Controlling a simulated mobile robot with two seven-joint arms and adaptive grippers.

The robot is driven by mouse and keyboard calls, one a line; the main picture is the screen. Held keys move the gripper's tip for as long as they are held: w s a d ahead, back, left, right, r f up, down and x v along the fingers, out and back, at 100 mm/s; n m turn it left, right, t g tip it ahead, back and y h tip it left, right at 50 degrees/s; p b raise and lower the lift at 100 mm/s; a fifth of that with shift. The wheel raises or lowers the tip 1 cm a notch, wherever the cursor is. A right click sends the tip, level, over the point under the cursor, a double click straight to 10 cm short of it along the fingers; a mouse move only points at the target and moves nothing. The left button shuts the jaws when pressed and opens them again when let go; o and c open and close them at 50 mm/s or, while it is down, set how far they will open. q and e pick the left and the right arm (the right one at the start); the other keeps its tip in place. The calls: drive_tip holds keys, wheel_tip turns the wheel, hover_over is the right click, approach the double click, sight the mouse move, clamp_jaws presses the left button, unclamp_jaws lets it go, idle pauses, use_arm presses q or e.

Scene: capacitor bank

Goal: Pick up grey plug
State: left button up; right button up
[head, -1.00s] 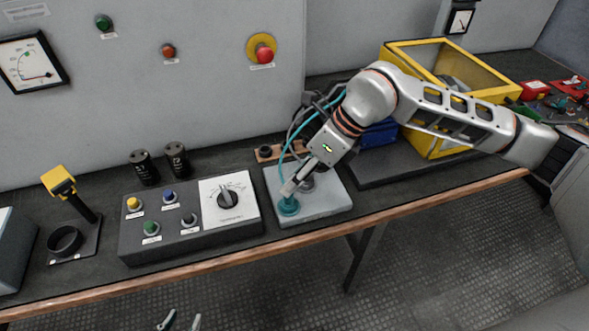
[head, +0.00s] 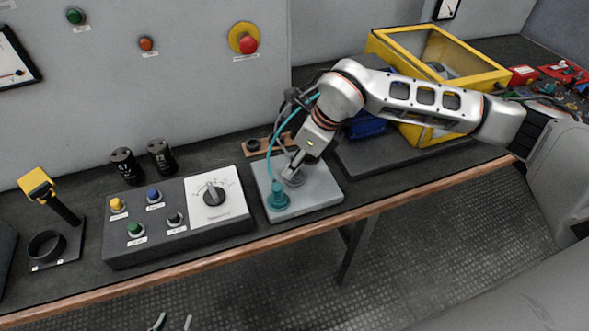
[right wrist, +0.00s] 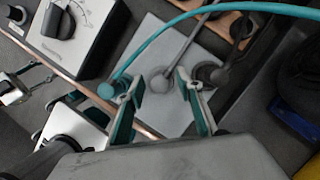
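The grey plug (right wrist: 162,79) stands on the light grey plate (right wrist: 146,40), with a grey cable running from it. In the right wrist view, it lies beyond and between the spread fingers of my right gripper (right wrist: 160,100), with no clear contact. In the head view, my right gripper (head: 291,174) is over the plate, largely hiding the grey plug. A teal plug (head: 278,200) with a teal cable stands on the plate's front left; it also shows in the right wrist view (right wrist: 106,90). My left gripper (head: 173,321) is at the bottom edge, fingertips apart and empty.
A darker plug (right wrist: 209,74) is close beside the right finger. A control box (head: 180,228) with buttons and a dial stands left of the plate. A yellow-framed bin (head: 432,133) stands at the right. The bench's front edge (head: 230,256) runs below.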

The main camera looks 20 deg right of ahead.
drive_tip(key=shift+w+f, duration=0.1)
drive_tip(key=shift+f, duration=0.15)
drive_tip(key=shift+r, duration=0.1)
clamp_jaws()
